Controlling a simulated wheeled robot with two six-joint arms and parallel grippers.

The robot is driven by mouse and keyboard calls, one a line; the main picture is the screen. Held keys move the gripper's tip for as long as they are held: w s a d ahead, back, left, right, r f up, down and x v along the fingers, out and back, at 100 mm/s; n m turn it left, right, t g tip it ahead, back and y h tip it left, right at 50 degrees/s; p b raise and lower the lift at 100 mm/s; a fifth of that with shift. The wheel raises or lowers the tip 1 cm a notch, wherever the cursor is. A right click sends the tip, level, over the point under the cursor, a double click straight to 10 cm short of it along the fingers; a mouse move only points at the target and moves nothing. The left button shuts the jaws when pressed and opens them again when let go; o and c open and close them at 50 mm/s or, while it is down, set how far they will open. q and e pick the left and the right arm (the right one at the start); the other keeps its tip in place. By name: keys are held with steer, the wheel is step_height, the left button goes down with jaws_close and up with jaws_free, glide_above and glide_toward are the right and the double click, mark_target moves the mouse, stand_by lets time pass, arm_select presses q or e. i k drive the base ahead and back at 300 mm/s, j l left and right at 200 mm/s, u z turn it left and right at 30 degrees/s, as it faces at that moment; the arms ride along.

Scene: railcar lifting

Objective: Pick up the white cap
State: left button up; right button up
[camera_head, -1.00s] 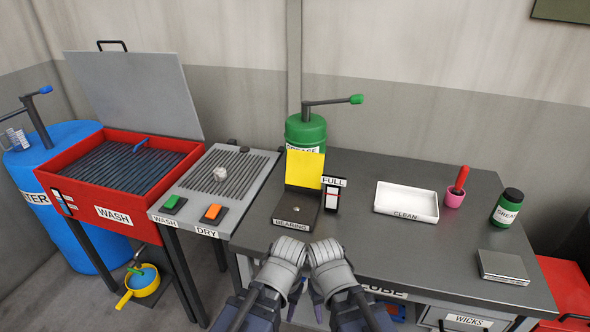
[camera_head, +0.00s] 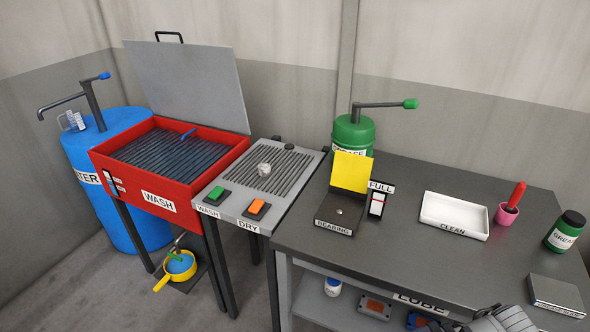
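A small whitish, round, ribbed piece (camera_head: 264,169) sits on the slatted grey drying rack (camera_head: 290,178), behind the green and orange buttons. Only a grey part of my own arm shows at the bottom right edge, far from the rack. Neither gripper's fingertips show.
The red wash basin (camera_head: 100,161) with its lid raised stands left of the rack. Right of it, the dark table (camera_head: 395,240) holds a bearing stand (camera_head: 332,227), a white clean tray (camera_head: 428,219), a pink pot (camera_head: 506,216) and a grease jar (camera_head: 563,238). A yellow pan (camera_head: 165,282) is below.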

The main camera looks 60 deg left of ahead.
mark_target(264, 168)
steer(key=k+j, duration=0.25)
steer(key=j, duration=0.15)
steer(key=k+j, duration=0.45)
steer(key=j, duration=0.3)
